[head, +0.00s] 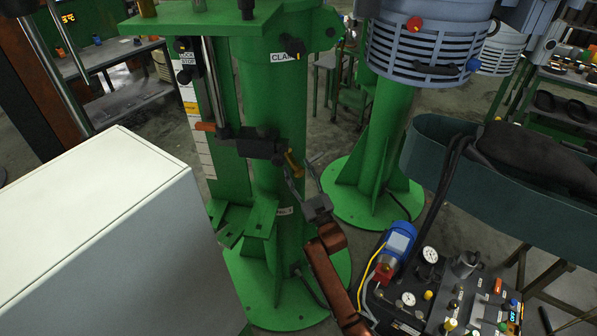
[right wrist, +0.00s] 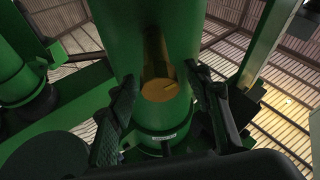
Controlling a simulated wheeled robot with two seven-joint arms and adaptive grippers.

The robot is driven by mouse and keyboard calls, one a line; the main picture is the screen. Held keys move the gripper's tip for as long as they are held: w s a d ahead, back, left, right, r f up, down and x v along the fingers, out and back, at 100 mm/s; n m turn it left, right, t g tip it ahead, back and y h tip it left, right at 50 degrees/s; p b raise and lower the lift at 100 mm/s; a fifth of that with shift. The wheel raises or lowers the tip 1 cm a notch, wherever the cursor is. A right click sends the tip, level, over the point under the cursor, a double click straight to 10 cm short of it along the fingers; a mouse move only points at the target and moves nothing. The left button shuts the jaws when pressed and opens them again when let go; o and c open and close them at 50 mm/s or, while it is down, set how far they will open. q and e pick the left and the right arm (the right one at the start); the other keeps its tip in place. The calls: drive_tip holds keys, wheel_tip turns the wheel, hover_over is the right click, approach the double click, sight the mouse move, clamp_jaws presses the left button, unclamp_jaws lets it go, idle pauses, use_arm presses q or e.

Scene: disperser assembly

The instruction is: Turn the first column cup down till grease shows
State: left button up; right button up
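The first column cup (head: 291,162) is a small brass-yellow cup on the side of the green column (head: 262,110), beside a dark clamp block. In the right wrist view the cup (right wrist: 160,91) shows its round brass end, facing the camera, with a brass part behind it. My right gripper (head: 300,174) is just below and in front of the cup. In the right wrist view its two dark fingers (right wrist: 162,80) stand on either side of the cup, open, with narrow gaps. No grease can be made out. My left gripper is not in view.
A white cabinet (head: 95,235) fills the lower left. A control panel (head: 460,305) with gauges and a blue motor (head: 398,242) stands at the lower right. A second green column (head: 387,130) is behind, and a dark green tub (head: 480,180) is at the right.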

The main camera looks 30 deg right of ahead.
drive_tip(key=v, duration=1.2)
idle(0.6)
